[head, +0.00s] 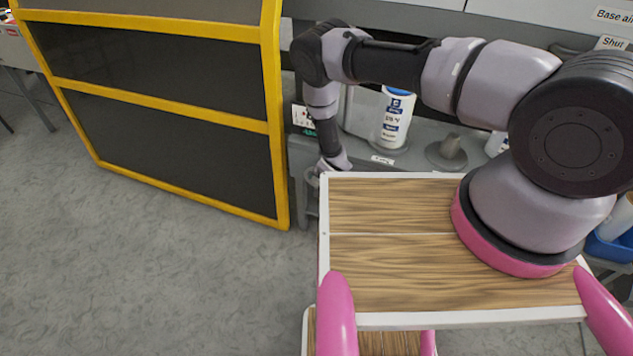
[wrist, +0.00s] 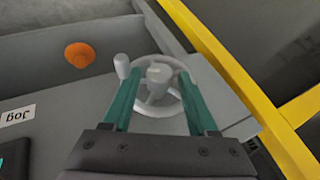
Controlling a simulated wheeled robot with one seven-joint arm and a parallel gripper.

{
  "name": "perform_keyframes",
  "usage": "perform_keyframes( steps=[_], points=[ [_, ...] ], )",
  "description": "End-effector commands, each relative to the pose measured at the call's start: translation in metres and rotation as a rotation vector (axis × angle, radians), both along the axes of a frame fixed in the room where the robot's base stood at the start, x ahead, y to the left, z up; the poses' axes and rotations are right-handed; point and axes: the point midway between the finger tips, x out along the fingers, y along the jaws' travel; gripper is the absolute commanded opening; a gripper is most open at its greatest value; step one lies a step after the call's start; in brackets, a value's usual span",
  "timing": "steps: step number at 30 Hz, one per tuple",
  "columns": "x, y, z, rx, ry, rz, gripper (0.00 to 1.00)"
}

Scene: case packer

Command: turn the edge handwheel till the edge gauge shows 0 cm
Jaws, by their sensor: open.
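The grey handwheel (wrist: 152,108) lies ahead of my gripper in the wrist view, with spokes, a central hub and an upright crank knob (wrist: 122,66) at its left rim. My gripper (wrist: 160,73) is open, its two green fingers reaching over the wheel, one on each side of the hub. I cannot tell whether the fingers touch the wheel. In the head view my wrist is low beside the machine's grey ledge, and the fingers cannot be made out. No edge gauge reading is legible in either view.
An orange button (wrist: 79,55) and a Jog label (wrist: 17,115) are left of the wheel. A yellow frame (wrist: 220,60) runs close on the right; the head view shows its dark-panelled guard (head: 275,130). A white bottle (head: 393,120) stands on the ledge. Grey floor is open at left.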

Motion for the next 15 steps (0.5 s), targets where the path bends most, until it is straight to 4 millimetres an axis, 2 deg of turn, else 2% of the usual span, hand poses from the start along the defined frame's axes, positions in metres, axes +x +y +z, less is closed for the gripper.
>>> perform_keyframes(
  steps=[6,14,15],
  points=[
    [0.008,0.005,-0.015,0.0,0.0,0.002,0.59],
    [0.01,0.005,-0.016,0.0,0.0,0.0,0.59],
    [0.01,0.005,-0.016,0.0,0.0,0.0,0.55]
  ],
)
